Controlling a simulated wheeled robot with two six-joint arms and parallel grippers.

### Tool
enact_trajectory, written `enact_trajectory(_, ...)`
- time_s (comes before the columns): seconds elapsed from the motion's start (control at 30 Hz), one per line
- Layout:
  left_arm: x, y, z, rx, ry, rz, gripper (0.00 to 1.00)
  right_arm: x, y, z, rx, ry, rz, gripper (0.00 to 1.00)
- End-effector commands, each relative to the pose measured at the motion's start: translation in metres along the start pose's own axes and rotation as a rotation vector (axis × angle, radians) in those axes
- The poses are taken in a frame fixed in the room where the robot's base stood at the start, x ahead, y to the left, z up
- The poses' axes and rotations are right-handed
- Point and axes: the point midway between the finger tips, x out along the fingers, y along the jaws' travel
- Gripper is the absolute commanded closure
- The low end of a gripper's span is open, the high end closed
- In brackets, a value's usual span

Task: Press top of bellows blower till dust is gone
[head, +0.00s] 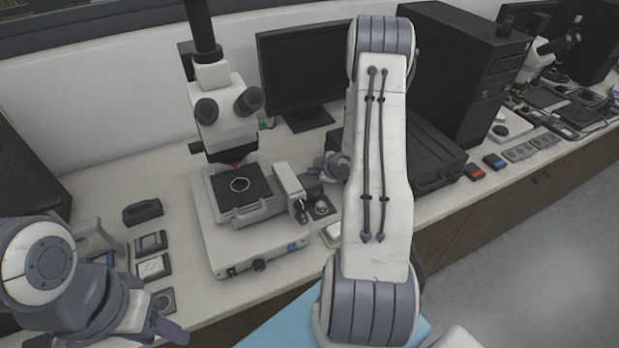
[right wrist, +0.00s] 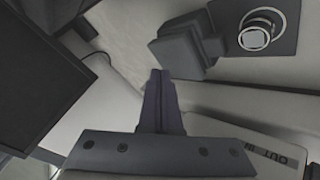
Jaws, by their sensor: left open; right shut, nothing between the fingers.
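A dark grey stepped block (right wrist: 183,48), which looks like the bellows blower, lies just ahead of my right fingers in the right wrist view. I cannot make out dust. My right gripper (right wrist: 158,76) is shut and empty, its tips close to the block; I cannot tell whether they touch. In the head view my right arm partly covers this area. My left gripper (head: 177,331) is open at the lower left.
A microscope (head: 225,115) with a white base (head: 245,255) stands left of my right gripper, and a white housing (head: 289,180) is close beside it. A monitor (head: 305,72) and a black case (head: 435,150) stand behind. Small dark boxes (head: 150,243) lie at the left.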

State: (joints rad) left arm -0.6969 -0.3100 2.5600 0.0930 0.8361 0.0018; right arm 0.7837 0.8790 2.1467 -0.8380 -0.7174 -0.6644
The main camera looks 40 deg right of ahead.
Motion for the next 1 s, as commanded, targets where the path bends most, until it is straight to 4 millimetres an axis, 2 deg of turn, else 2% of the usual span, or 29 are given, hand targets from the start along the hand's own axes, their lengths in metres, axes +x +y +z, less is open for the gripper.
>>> enact_trajectory(0.17, -0.003, 0.0, 0.0, 0.0, 0.0, 0.0, 0.5, -0.003, 0.002, -0.002, 0.0, 0.001, 0.001, 1.0)
enact_trajectory(0.63, -0.038, 0.003, -0.002, 0.0, 0.0, 0.0, 0.5, -0.034, 0.025, -0.025, -0.001, 0.001, 0.001, 1.0)
enact_trajectory(1.0, -0.038, 0.003, -0.002, 0.0, 0.0, 0.0, 0.5, -0.035, 0.025, -0.025, 0.0, 0.001, 0.001, 1.0)
